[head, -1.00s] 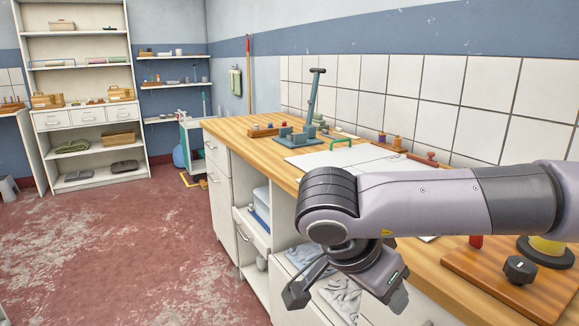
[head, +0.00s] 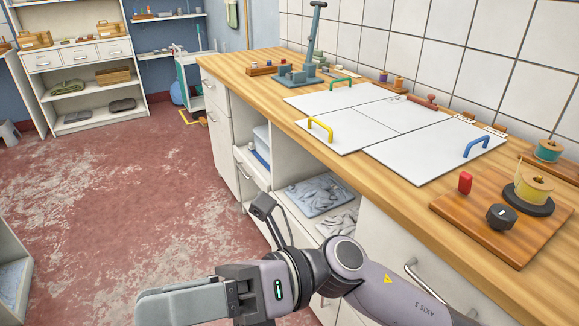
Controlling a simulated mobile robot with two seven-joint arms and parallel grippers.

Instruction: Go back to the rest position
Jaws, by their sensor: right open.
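My right arm comes in from the bottom right, below the worktop edge. My right gripper (head: 206,257) hangs over the floor in front of the open cabinet, its jaws apart with nothing between them. It is clear of the wooden worktop (head: 240,68) and the things on it. My left gripper does not show.
White panels (head: 430,150) with yellow, green and blue handles lie on the worktop. A wooden board (head: 480,225) carries a black knob and yellow spool. A teal lever device (head: 297,75) stands farther back. Grey cloths (head: 320,194) lie in the cabinet. The red floor (head: 130,200) at left is open.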

